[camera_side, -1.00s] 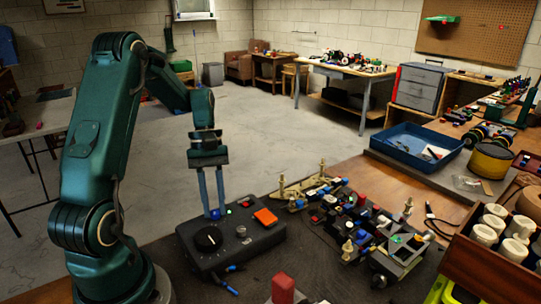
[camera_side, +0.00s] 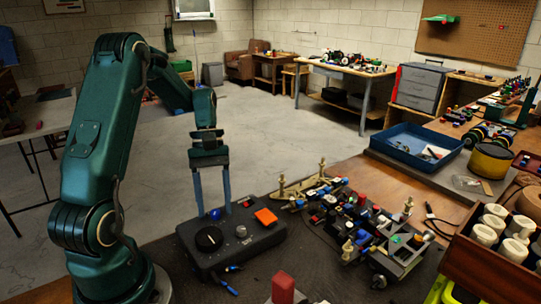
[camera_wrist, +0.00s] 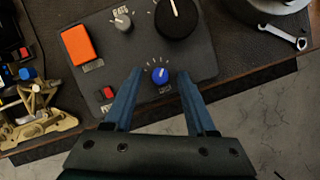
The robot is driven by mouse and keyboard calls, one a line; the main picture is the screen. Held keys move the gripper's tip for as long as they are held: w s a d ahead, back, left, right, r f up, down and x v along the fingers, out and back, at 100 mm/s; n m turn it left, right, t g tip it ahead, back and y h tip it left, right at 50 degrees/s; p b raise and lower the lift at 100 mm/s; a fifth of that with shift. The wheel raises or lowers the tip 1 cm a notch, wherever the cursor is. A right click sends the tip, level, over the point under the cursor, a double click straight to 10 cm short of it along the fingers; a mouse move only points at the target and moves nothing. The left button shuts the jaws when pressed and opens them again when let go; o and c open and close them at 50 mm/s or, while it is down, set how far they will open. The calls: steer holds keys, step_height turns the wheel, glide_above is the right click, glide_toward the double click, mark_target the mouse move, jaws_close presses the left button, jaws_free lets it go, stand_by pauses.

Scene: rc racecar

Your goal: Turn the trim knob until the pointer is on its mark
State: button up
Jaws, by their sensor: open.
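A dark control box (camera_side: 255,240) carries a small blue knob (camera_wrist: 160,76), which I take to be the trim knob. The knob has a pale pointer line, and white tick marks fan out above it in the wrist view. A printed label below it is too small to read surely. I cannot tell which tick is the mark. The blue knob (camera_side: 215,213) also shows in the side view. My gripper (camera_wrist: 159,73) is open, with one blue finger on each side of the knob and gaps between. In the side view my gripper (camera_side: 214,212) reaches down to the box's back edge.
The box also has a large black knob (camera_side: 209,239), a grey knob (camera_side: 241,231), an orange block-shaped button (camera_side: 265,216) and a small red switch (camera_wrist: 108,93). A racecar chassis (camera_side: 375,235) with loose parts lies to the right. A wrench (camera_wrist: 283,37) lies beside the box.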

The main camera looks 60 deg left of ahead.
steer(key=shift+v, duration=2.55)
steer(key=shift+w+d, duration=0.1)
steer(key=d+r+m+t+y, duration=0.25)
steer(key=d+r+m, duration=0.25)
steer(key=d+r, duration=0.3)
steer(key=s+d+f+m+t+y, duration=0.1)
steer(key=s+d+m+t, duration=0.4)
steer(key=s+d+m, duration=0.1)
steer(key=shift+d+f+m, duration=0.3)
steer(key=shift+d+m, duration=0.6)
steer(key=shift+m, duration=0.2)
